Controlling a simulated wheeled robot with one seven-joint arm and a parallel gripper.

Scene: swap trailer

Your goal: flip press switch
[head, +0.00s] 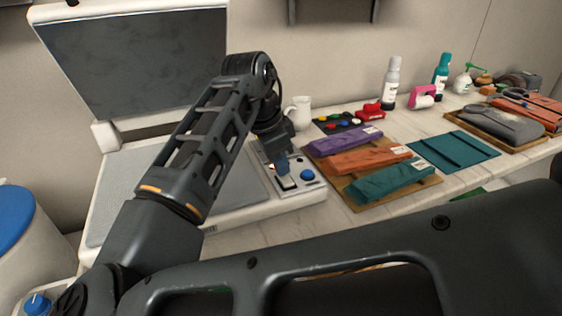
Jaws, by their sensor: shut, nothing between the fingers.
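The press (97,187) is a large pale machine on the counter, its dark-faced lid (140,62) raised upright. At its right front is a control panel (312,187) with a blue round knob (307,175) and a white switch (287,183) with a reddish lit part. My gripper (283,168) points down over the panel, its shut tips at or just above the switch. I cannot tell whether they touch. The gripper and arm hide part of the panel and the press bed. Nothing shows between the fingers.
Right of the press, a wooden board (352,203) holds purple, orange and teal folded cloths. A blue-topped white container (12,218) is at left.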

